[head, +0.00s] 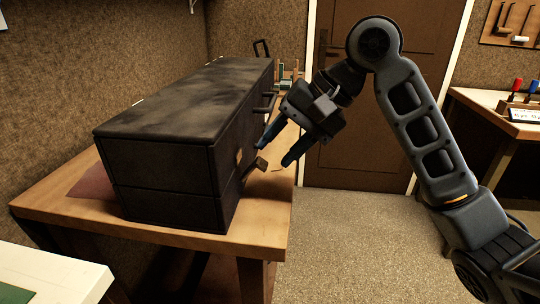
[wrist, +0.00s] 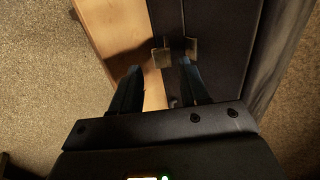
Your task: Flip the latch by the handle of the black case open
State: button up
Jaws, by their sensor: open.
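The closed black case (head: 160,150) lies on a wooden table, its front facing my arm. Its dark handle (head: 264,101) is on that front, beyond my gripper. A brass latch (head: 262,163) shows on the front's near part; its flap sticks out from the case, and a small plate (head: 239,156) sits on the case beside it. In the wrist view the latch flap (wrist: 162,57) lies just ahead of the space between my fingertips, with the plate (wrist: 191,47) across the lid seam. My gripper (head: 274,155) is open and empty, close to the case front. I cannot tell whether a finger touches the latch.
The wooden table (head: 262,215) has a narrow bare strip before the case. A side bench (head: 500,112) with screwdrivers stands at right. A brown door (head: 345,140) is behind my arm. A white-edged table (head: 60,285) is at lower left. Open carpet lies at lower right.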

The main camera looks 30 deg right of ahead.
jog(key=shift+x, duration=1.35)
jog(key=shift+c, duration=0.3)
grip_shut()
